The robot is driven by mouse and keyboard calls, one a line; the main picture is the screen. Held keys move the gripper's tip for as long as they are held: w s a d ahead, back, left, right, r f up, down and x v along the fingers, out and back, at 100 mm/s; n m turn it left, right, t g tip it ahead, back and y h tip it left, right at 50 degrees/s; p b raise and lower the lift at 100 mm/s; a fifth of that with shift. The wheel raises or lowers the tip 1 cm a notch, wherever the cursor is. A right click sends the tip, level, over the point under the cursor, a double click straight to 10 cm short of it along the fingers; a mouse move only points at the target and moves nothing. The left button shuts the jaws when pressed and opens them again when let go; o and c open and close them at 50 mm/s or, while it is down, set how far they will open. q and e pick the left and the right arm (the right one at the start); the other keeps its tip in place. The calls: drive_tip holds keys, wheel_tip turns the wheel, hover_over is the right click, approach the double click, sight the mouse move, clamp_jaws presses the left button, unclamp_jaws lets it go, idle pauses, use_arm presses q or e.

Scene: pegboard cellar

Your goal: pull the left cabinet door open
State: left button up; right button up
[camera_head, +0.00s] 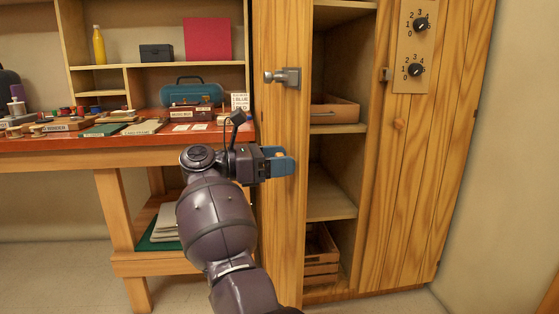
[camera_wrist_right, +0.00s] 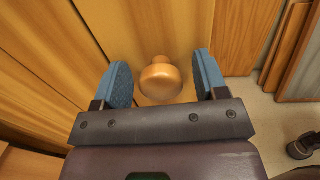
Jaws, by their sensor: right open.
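The left cabinet door (camera_head: 283,225) is a wooden panel with a metal latch (camera_head: 286,77) on its upper part. It stands partly open, with the cabinet's shelves showing to its right. My right gripper (camera_head: 279,164) is at the door's face, below the latch. In the right wrist view, a round wooden knob (camera_wrist_right: 160,80) sits between the open blue fingers of my right gripper (camera_wrist_right: 163,82), with gaps on both sides. The knob is mostly hidden by the gripper in the head view. My left gripper is not in view.
The right cabinet door (camera_head: 415,190) carries a panel with two dials (camera_head: 411,45). Crates (camera_head: 335,110) stand on the shelves inside. A red-topped workbench (camera_head: 75,143) with small boxes and a blue toolbox (camera_head: 192,93) stands close left of the door.

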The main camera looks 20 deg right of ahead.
drive_tip(key=shift+a, duration=0.15)
drive_tip(key=w+a, duration=0.1)
drive_tip(key=a, duration=0.6)
drive_tip(key=shift+w, duration=0.15)
drive_tip(key=shift+a, duration=0.1)
